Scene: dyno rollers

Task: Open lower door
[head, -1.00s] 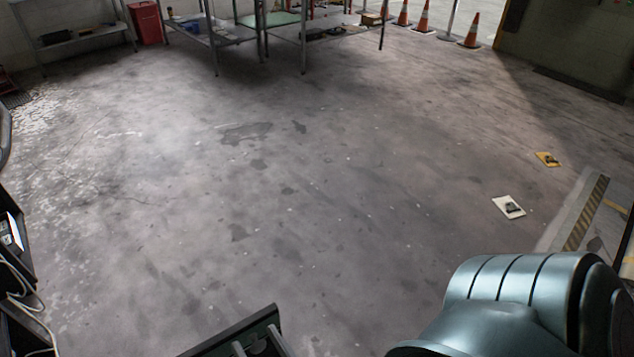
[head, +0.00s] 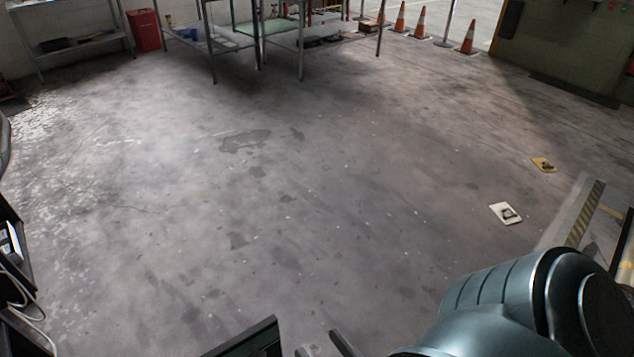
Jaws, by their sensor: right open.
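A dark flat panel (head: 248,341) with a straight edge rises from the bottom edge of the head view. It may be the lower door, but most of it is cut off and I cannot tell what it is fixed to. My right gripper (head: 322,347) shows only as fingertips at the bottom edge, to the right of the panel. Its two fingers are apart, with bare floor showing between them, and it looks empty. A gap shows between the panel and the nearer finger. My left gripper is out of view.
Dark equipment with pale cables (head: 22,290) stands at the left edge. Metal shelves (head: 300,35), a red bin (head: 144,30) and orange cones (head: 467,38) are far back. A white card (head: 505,213) and yellow card (head: 543,164) lie on the floor. The middle floor is clear.

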